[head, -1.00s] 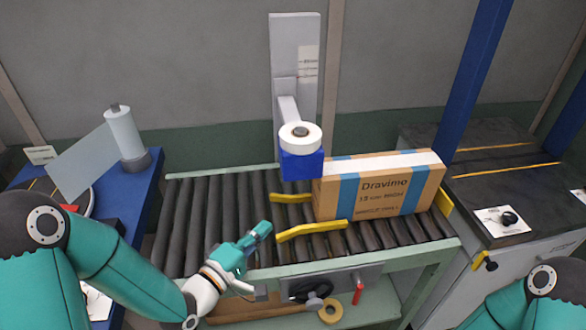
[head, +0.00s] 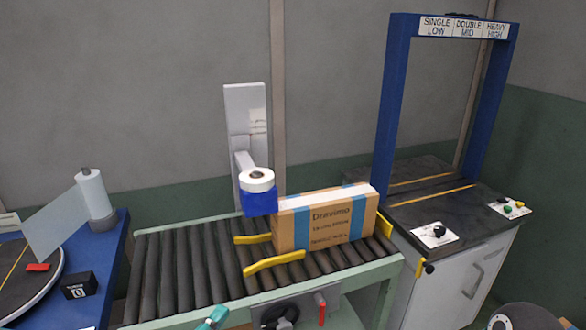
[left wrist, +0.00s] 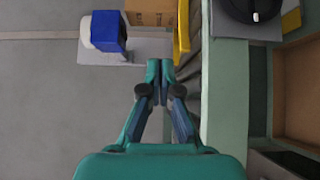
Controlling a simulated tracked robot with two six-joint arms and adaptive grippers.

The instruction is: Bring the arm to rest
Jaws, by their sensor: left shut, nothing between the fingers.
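My left gripper (left wrist: 159,72) is shut and empty in the left wrist view, with its two fingertips together. In the head view only a teal part of the left gripper (head: 213,318) shows at the bottom edge, in front of the conveyor. It is apart from the cardboard box (head: 325,222), which stands on the conveyor between yellow guides. A part of the box (left wrist: 150,12) also shows at the top of the left wrist view. My right gripper is out of view; only a bit of my right arm shows at the bottom right.
The roller conveyor (head: 183,268) has bare rollers left of the box. A tape head (head: 258,195) stands behind it. A blue table (head: 110,262) with a film roll (head: 95,195) is on the left. A blue arch (head: 392,100) stands over a dark-topped cabinet on the right.

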